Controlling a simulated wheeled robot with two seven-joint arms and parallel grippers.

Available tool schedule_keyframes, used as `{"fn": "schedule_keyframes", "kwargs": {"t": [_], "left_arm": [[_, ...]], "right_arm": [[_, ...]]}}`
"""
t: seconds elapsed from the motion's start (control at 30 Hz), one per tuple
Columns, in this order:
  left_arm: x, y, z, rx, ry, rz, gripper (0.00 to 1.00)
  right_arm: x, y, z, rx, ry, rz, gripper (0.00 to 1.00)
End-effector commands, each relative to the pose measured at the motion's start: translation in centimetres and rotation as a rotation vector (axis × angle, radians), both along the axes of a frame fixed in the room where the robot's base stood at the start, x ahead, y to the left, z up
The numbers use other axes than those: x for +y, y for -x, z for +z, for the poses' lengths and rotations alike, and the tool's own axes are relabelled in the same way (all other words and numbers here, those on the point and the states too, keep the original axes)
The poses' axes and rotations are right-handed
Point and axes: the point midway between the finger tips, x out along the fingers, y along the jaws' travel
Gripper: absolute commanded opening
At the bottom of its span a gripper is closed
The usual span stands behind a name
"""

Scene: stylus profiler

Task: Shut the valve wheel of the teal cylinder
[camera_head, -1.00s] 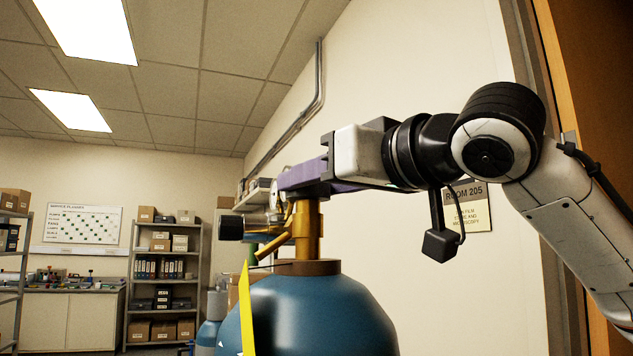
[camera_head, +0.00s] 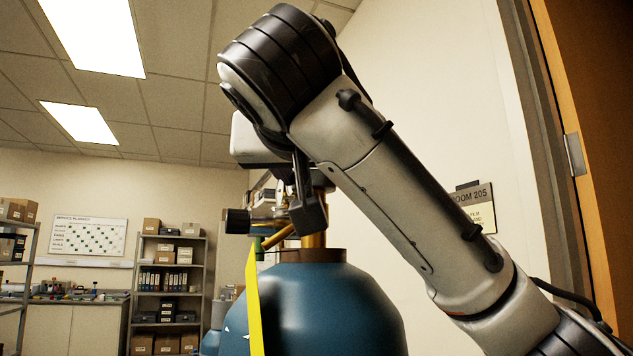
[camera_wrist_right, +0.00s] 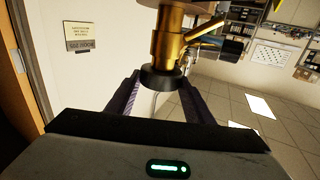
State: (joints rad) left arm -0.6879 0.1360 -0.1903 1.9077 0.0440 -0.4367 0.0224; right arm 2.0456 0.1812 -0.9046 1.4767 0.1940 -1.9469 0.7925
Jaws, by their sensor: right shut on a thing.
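The teal cylinder (camera_head: 335,305) stands upright at the lower middle of the head view, with a brown collar and a brass valve (camera_head: 313,240) on top. The brass valve also shows in the wrist view (camera_wrist_right: 172,45), with the dark valve wheel (camera_wrist_right: 161,77) at its end. My right gripper (camera_wrist_right: 160,92) is shut on the valve wheel, one purple finger on each side of it. In the head view my own right wrist and forearm hide the wheel and fingers. My left gripper is in neither view.
A dark-ended fitting (camera_head: 238,221) sticks out left from the valve. A yellow strip (camera_head: 254,305) stands at the cylinder's left side. A door frame (camera_head: 560,170) is at the right. Shelves (camera_head: 168,285) stand far back.

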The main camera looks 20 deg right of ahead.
Motion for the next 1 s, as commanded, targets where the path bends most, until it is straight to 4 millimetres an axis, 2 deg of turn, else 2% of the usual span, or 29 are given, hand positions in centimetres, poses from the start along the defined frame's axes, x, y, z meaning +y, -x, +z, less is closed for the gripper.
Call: {"fn": "schedule_keyframes", "kwargs": {"t": [0.2, 0.5, 1.0], "left_arm": [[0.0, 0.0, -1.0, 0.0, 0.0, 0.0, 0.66], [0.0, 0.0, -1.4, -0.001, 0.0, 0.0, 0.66], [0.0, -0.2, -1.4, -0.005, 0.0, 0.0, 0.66]], "right_arm": [[0.6, -0.2, -0.3, 0.006, 0.003, -0.184, 0.25], [0.7, -0.4, -0.2, 0.006, 0.004, -0.347, 0.25], [0.6, -0.5, 0.0, 0.003, 0.003, -0.414, 0.25]]}}
